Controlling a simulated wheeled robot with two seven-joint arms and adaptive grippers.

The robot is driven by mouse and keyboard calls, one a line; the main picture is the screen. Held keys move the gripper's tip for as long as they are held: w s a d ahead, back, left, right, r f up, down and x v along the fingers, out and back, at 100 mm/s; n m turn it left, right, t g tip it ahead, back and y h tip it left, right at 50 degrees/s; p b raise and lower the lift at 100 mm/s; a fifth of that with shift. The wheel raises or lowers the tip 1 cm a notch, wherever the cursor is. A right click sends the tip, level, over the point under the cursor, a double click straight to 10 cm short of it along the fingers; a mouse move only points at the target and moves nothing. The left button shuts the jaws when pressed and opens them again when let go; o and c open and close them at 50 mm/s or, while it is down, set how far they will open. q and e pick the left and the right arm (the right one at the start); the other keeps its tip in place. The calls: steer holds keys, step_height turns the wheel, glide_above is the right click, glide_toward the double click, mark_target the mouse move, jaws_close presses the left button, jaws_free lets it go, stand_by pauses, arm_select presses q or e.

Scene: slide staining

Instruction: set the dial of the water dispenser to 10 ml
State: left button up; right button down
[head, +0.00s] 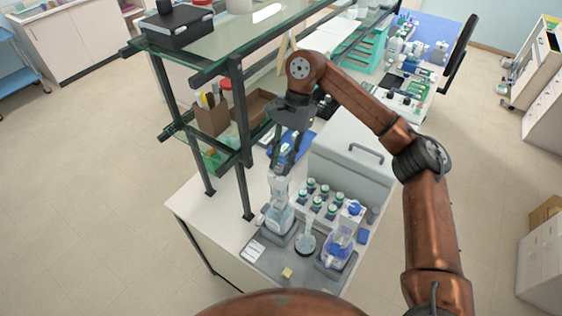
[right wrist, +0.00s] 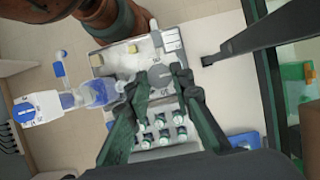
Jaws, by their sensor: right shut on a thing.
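A dispenser bottle with a pale top (head: 279,206) stands upright at the left of the grey tray (head: 312,271). My right gripper (head: 281,168) is above it, with its fingers pointing down at its top. In the right wrist view, the fingers of my right gripper (right wrist: 160,80) close on both sides of the round grey dial (right wrist: 160,75). The marks around the dial are too small to read. A second dispenser with blue parts (head: 340,243) stands at the right of the tray; it also shows in the right wrist view (right wrist: 78,98). My left gripper is out of view.
A rack of several small capped vials (head: 320,198) stands just behind the dispensers. A clear flask (head: 305,242) is between them, and a small yellow block (head: 287,272) lies in front. A glass shelf with dark posts (head: 238,130) rises at the left, close to my right gripper.

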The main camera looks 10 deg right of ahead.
stand_by(0.3)
steer(key=c, duration=1.7)
jaws_free()
steer(key=shift+r, duration=0.1)
steer(key=v, duration=1.2)
steer(key=shift+a, duration=0.1)
